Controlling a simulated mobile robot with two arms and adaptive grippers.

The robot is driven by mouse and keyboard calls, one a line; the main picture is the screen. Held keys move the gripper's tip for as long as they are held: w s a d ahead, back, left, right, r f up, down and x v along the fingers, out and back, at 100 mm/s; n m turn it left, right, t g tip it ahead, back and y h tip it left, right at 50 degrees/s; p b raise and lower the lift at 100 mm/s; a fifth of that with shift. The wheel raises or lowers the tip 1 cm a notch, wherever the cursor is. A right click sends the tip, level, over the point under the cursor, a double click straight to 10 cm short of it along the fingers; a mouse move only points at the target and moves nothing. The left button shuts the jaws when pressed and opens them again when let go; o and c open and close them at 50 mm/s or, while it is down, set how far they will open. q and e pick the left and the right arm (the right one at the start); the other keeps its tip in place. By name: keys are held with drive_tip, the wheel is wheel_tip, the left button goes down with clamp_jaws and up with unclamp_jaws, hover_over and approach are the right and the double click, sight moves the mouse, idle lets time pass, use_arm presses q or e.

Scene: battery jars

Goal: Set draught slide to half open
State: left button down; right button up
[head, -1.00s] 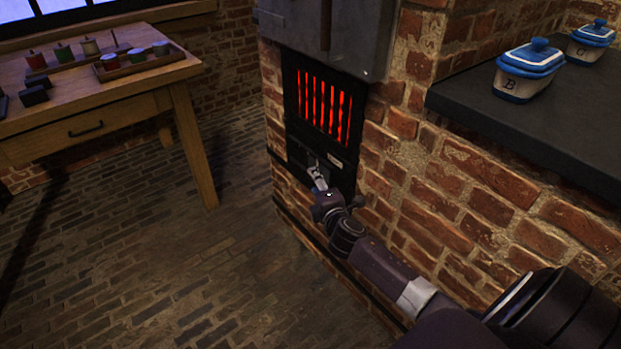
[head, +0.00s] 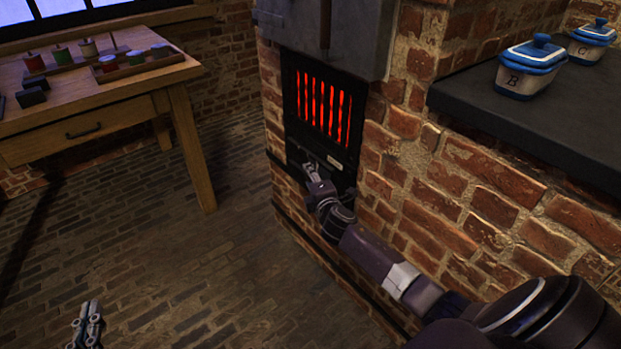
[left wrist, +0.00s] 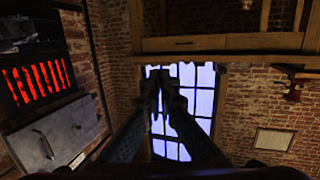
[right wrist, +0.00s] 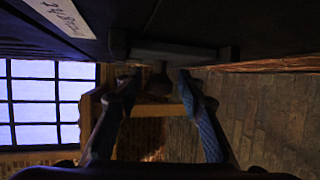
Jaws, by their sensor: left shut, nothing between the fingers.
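The black stove front has a dark draught plate (head: 343,178) below the glowing red grate (head: 322,106), with a small white label (head: 335,161) on it. My right gripper (head: 309,168) is at the left part of this plate. In the right wrist view, the dark slide bar (right wrist: 172,53) lies just ahead of the right fingers (right wrist: 158,92). The fingers stand apart, with a small brownish knob-like shape (right wrist: 158,80) between them; contact cannot be told. The slide's exact position is hidden and dark. My left gripper (head: 88,325) is low at the left over the floor, its fingers together and empty (left wrist: 160,78).
A wooden table (head: 140,85) with spools and small blocks stands at the left. A dark shelf (head: 530,125) with blue-and-white jars (head: 528,70) is at the right. Brick floor between table and stove is clear.

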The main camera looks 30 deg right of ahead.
clamp_jaws()
